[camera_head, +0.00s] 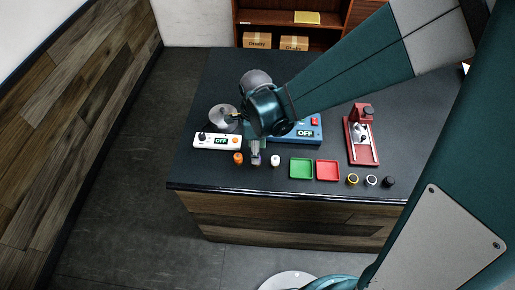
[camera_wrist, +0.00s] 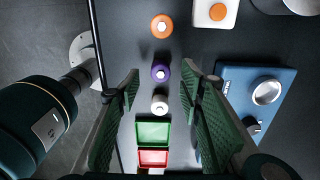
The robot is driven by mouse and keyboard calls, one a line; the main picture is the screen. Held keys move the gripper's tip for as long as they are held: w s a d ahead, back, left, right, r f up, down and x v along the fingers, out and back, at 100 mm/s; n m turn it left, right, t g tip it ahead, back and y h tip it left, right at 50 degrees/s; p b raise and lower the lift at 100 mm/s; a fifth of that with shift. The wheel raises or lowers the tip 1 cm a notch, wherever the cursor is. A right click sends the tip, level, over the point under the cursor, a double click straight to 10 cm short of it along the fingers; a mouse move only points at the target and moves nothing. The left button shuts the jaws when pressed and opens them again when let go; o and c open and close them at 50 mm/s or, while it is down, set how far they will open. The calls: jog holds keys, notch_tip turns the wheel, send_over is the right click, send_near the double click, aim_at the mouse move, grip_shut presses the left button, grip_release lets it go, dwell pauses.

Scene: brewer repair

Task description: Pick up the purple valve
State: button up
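The purple valve (camera_wrist: 160,73) stands upright on the dark counter. In the wrist view it shows between my two fingertips, with clear gaps on both sides. My gripper (camera_wrist: 160,80) is open, pointing down, and its fingers do not touch the valve. In the head view my gripper (camera_head: 256,158) is over the front part of the counter, in the row between an orange valve (camera_head: 238,158) and a white valve (camera_head: 275,160). How far the fingertips are above the counter is hard to tell.
A green tray (camera_head: 301,168) and a red tray (camera_head: 327,170) lie right of the valves. A white power strip (camera_head: 217,141) and a blue box (camera_head: 311,131) stand behind. A red brewer stand (camera_head: 362,140) and several small rings and caps are farther right. The counter's front edge is close.

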jog(key=shift+f, duration=0.25)
jog(key=shift+f, duration=0.1)
jog(key=shift+f, duration=2.5)
jog(key=c, duration=1.1)
